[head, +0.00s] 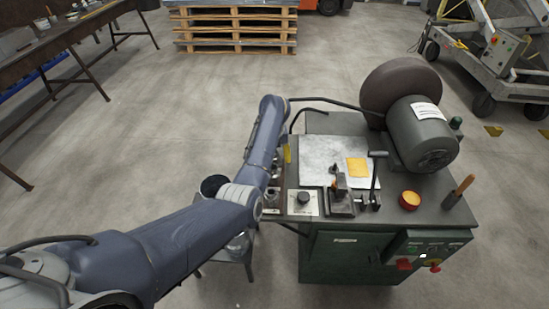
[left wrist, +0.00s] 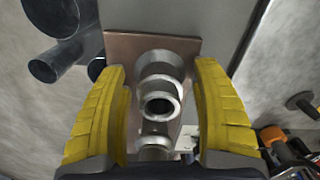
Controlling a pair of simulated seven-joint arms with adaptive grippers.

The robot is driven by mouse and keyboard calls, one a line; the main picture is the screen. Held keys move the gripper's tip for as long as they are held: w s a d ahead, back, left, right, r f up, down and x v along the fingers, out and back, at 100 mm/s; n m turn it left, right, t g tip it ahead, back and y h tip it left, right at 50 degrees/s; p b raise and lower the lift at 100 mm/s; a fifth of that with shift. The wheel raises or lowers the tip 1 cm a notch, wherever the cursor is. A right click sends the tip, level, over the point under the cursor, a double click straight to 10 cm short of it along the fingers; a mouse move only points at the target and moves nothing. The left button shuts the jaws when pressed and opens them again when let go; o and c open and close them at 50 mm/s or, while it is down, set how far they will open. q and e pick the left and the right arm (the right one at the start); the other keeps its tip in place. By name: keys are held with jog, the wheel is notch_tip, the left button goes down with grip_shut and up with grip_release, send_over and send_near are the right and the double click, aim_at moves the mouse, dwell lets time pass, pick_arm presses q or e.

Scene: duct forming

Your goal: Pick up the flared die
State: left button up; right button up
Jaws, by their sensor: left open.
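In the left wrist view, several grey metal round pieces stand in a row on a copper-coloured plate (left wrist: 120,45). The middle one, a stepped, flared piece with a dark open bore (left wrist: 160,94), looks like the flared die; I cannot be sure which piece is which. My left gripper (left wrist: 160,70) is open, its yellow fingers on either side of the row, with gaps between fingers and metal. In the head view, one yellow finger (head: 287,154) shows beside my forearm, which hides most of the gripper. Metal pieces (head: 271,196) show at the bench's left edge. My right gripper is not in view.
Dark tubes (left wrist: 55,65) lie left of the copper-coloured plate.

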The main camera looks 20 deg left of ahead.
pick_arm(q)
grip_shut()
dwell(0.5)
jog(key=shift+r, duration=0.1)
